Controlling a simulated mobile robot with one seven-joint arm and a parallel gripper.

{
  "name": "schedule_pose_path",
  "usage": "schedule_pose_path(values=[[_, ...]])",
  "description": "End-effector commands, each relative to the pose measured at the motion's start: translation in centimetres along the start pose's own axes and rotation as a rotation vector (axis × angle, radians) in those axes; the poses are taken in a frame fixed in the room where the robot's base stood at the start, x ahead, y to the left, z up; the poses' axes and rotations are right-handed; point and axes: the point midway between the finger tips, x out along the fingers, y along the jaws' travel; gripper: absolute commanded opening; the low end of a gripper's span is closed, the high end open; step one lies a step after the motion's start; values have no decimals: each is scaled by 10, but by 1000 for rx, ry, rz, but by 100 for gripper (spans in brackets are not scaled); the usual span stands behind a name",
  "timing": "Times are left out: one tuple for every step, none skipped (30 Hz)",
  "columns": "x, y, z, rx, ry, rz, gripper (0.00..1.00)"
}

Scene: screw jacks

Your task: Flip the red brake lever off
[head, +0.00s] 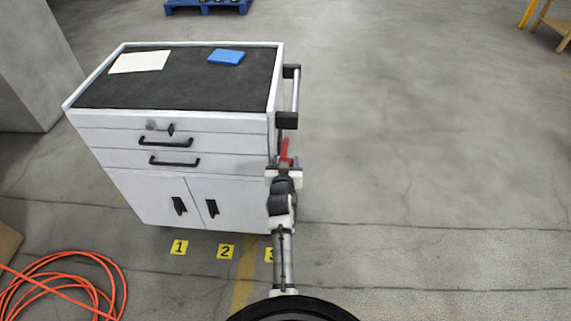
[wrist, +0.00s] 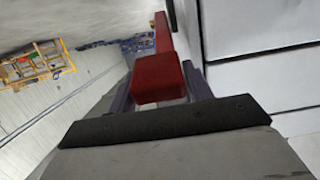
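The red brake lever (head: 284,149) is at the right front corner of the white tool cart (head: 235,154), just below the side handle. In the wrist view the red lever (wrist: 159,80) runs away from the camera, with its near end between the two dark fingers. My gripper (head: 283,162) is at the lever in the head view, and it also shows in the wrist view (wrist: 160,90). The fingers stand on either side of the lever. I cannot tell whether they press on it. The lever's mount is hidden.
The cart's black side handle (head: 290,95) is just above the lever. A white sheet (head: 140,61) and a blue item (head: 226,56) lie on the cart top. An orange cable (head: 70,285) is coiled at lower left. The floor to the right is clear.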

Motion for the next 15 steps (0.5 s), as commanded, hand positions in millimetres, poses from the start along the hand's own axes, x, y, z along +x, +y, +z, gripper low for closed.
schedule_pose_path(values=[[0,0,-1,0,0,0,57],[0,0,0,0,-1,0,61],[0,0,1,0,-3,1,66],[0,0,2,0,-4,1,67],[0,0,2,0,-5,1,67],[0,0,3,0,-6,1,67],[0,0,3,0,-7,1,67],[0,0,3,0,-8,1,67],[0,0,4,0,-9,1,67],[0,0,4,0,-9,1,67],[0,0,4,0,-10,1,67],[-1,0,5,0,-10,1,67],[-2,0,5,0,-11,1,67],[-3,0,6,0,-11,1,67],[-6,0,6,0,-11,1,67]])
